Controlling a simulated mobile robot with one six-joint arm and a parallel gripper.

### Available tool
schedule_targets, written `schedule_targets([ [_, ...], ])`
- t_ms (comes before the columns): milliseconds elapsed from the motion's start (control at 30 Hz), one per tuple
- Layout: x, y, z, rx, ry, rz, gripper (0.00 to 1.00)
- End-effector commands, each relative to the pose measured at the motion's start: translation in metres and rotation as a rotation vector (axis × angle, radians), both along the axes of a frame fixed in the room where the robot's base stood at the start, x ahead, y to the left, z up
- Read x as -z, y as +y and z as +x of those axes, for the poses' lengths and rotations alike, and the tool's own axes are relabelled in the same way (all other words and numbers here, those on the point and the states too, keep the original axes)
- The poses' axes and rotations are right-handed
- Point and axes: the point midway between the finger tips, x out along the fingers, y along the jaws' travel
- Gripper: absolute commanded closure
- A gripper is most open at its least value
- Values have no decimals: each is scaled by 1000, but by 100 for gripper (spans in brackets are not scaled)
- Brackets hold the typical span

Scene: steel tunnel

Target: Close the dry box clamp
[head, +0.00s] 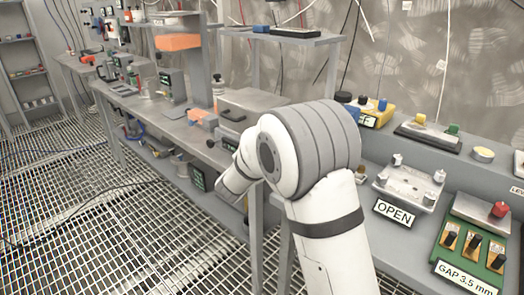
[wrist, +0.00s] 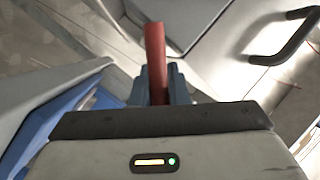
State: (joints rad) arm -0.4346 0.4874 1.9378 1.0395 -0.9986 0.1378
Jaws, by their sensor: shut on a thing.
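In the wrist view my gripper (wrist: 158,90) is shut on a red bar (wrist: 155,52), which looks like the handle of the clamp. The bar stands up between the dark fingers, and its lower end is hidden by them. Beyond it is a grey box surface with a dark bar handle (wrist: 287,38) at the upper right. In the head view a grey box (head: 262,103), likely the dry box, sits on the bench behind my arm. Its dark handle (head: 232,116) faces the front. My arm hides the gripper and the clamp in this view.
A blue part (wrist: 75,112) is left of the gripper in the wrist view. In the head view, an OPEN sign (head: 394,211), a plate with posts (head: 408,186) and a green gap fixture (head: 474,246) lie on the right bench. An orange box (head: 203,117) stands left of the grey box. Grating floor is open at left.

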Motion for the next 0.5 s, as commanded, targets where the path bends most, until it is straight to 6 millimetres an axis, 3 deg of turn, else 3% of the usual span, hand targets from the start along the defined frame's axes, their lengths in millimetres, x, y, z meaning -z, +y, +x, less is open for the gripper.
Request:
schedule_targets([
  [333, 4, -2, 1, -4, 9, 0, 100],
  [367, 4, -2, 1, -3, 9, 0, 83],
  [500, 3, -6, 2, 3, 7, 0, 72],
])
